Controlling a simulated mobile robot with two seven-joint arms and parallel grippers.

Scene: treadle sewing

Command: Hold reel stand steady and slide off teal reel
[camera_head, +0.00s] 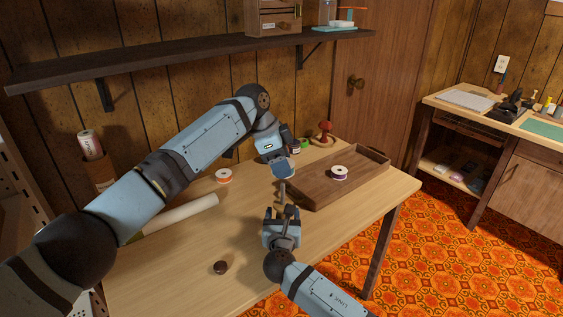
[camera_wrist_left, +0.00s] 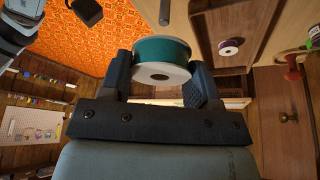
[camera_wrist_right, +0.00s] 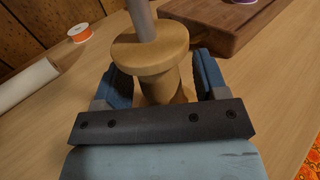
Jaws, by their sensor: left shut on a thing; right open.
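The teal reel (camera_wrist_left: 162,50) is between the fingers of my left gripper (camera_wrist_left: 165,88), which is shut on it. In the head view my left gripper (camera_head: 281,168) is above the stand's post, and the reel is mostly hidden. My right gripper (camera_wrist_right: 160,75) is open, with a finger on each side of the stand's waist.
A wooden tray (camera_head: 318,195) with a purple reel (camera_head: 339,172) lies right of the stand. An orange reel (camera_head: 224,176) and a pale roll (camera_head: 180,215) lie left. A small dark round thing (camera_head: 220,267) is near the front. A red mushroom-shaped thing (camera_head: 325,131) stands at the back.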

